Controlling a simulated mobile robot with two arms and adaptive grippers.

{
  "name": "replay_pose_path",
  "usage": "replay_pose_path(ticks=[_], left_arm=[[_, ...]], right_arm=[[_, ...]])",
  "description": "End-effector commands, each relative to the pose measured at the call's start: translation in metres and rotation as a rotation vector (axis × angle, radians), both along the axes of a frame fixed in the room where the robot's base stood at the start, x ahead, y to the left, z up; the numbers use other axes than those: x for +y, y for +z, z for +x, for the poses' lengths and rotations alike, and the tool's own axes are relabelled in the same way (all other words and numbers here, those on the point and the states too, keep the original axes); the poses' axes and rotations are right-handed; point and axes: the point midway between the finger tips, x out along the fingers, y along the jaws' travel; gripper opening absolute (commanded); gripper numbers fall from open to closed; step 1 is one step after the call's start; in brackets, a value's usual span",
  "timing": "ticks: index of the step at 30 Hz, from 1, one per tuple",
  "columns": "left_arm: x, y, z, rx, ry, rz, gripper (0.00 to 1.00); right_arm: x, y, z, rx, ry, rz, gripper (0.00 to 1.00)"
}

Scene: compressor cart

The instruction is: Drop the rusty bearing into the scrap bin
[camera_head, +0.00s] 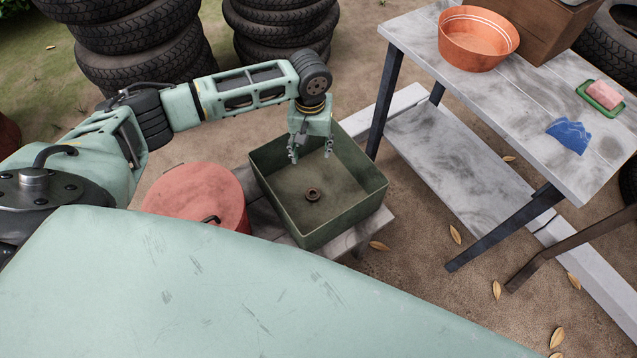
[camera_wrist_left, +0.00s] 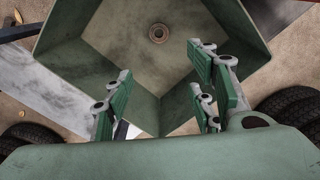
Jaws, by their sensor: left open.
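The rusty bearing (camera_head: 313,194) is a small brown ring lying on the floor of the green scrap bin (camera_head: 350,226). In the left wrist view the bearing (camera_wrist_left: 158,33) lies on the floor of the bin (camera_wrist_left: 234,20), beyond the fingers. My left gripper (camera_head: 311,154) hangs over the far part of the bin, its fingers pointing down. It is open and empty, apart from the bearing, and its spread fingers (camera_wrist_left: 160,90) also show in the wrist view. My right gripper is not in view.
A red round lidded container (camera_head: 195,192) stands left of the bin. A grey table (camera_head: 480,85) at the right holds an orange bowl (camera_head: 478,40), a blue cloth (camera_head: 569,135), a pink sponge (camera_head: 604,95) on a green tray and a wooden box (camera_head: 535,28). Tyre stacks (camera_head: 140,45) stand behind.

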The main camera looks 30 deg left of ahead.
Motion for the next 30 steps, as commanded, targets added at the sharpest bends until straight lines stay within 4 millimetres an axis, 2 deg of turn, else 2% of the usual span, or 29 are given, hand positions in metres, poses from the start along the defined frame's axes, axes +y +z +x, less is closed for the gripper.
replay_pose_path(ticks=[1,6,12,30], left_arm=[[0.000,0.012,0.000,-0.004,-0.001,-0.002,0.52],[0.000,0.045,0.000,-0.002,-0.001,0.001,0.52],[0.000,0.066,0.000,0.001,0.000,0.001,0.52],[0.000,0.069,-0.001,0.002,0.000,0.000,0.52]], right_arm=[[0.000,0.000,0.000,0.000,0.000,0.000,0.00],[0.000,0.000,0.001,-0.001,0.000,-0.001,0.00],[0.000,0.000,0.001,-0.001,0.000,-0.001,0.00],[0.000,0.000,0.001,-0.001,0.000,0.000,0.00]])
